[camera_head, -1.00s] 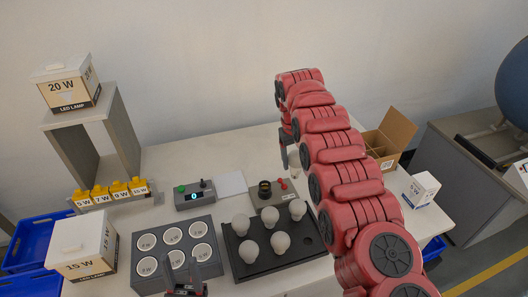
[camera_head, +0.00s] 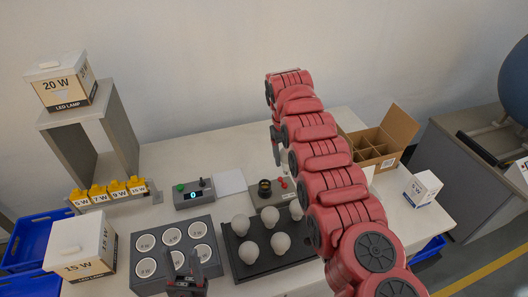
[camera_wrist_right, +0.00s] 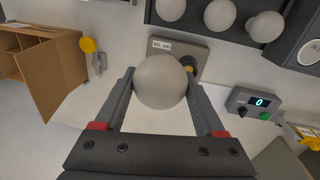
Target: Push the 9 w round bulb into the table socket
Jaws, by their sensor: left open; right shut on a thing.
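My right gripper (camera_wrist_right: 160,88) is shut on a white round bulb (camera_wrist_right: 160,82), seen in the right wrist view with a finger on each side. No wattage can be read on it. The table socket (camera_head: 265,188) is black on a grey base plate, at the middle of the table in the head view. In the wrist view the plate (camera_wrist_right: 160,45) shows just beyond the bulb, which hides part of the socket. I cannot tell whether bulb and socket touch. My left gripper (camera_head: 186,278) is open and empty at the front edge of the grey six-hole tray.
Several bulbs stand in a dark tray (camera_head: 232,272). The six-hole tray (camera_head: 146,285) lies left of it. A control box (camera_head: 194,194) reading 0 stands behind. An open carton (camera_head: 388,128) stands at the right.

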